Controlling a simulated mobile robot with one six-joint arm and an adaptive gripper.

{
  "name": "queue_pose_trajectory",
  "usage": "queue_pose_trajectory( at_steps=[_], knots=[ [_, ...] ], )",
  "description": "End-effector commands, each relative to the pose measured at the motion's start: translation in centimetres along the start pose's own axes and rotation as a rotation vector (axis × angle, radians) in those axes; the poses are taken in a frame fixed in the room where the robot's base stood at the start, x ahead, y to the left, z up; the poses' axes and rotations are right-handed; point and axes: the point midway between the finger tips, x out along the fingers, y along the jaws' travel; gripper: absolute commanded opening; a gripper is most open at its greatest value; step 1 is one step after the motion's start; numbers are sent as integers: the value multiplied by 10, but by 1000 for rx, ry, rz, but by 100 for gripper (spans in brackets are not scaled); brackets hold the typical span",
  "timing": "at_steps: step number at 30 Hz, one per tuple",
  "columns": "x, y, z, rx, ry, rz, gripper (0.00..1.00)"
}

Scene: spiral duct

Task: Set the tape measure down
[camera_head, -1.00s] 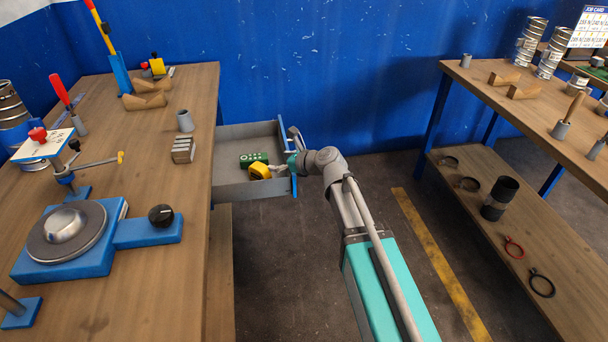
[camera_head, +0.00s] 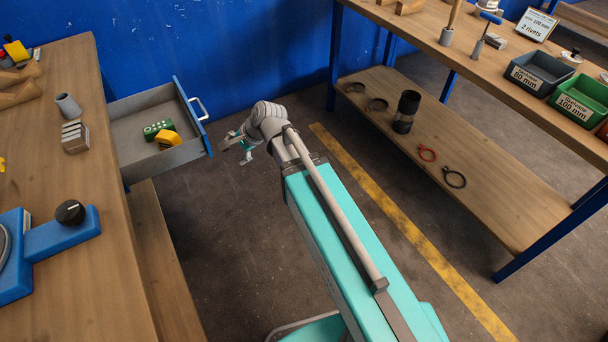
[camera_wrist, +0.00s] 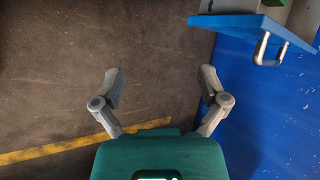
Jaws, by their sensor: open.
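The yellow tape measure (camera_head: 168,138) lies in the open drawer (camera_head: 132,106), near its front right corner, beside a green block with pale dots (camera_head: 157,130). My gripper (camera_head: 237,150) is outside the drawer, to the right of its front, apart from the tape measure. In the wrist view my gripper (camera_wrist: 160,90) has its two fingers spread wide with nothing between them, above bare floor. The tape measure is not visible in the wrist view; part of the blue drawer front (camera_wrist: 250,24) with its handle (camera_wrist: 266,50) shows at the upper right.
The left workbench (camera_head: 90,200) carries a grey cup (camera_head: 68,105) and a blue device with a black knob (camera_head: 70,212). The right bench's lower shelf (camera_head: 480,205) holds rings and a black cylinder (camera_head: 406,111).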

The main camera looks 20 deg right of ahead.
Motion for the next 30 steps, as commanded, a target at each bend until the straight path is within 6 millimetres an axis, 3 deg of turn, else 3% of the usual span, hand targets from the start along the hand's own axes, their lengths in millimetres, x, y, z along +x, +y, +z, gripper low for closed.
queue_pose_trajectory(
  at_steps=[12, 18, 24, 30],
  knots=[
    [-53, 112, -51, -647, 77, 419, 93],
    [-80, 152, -67, -862, 30, 599, 93],
    [-94, 169, -75, -955, -7, 683, 93],
    [-96, 171, -76, -966, -13, 693, 93]
  ],
)
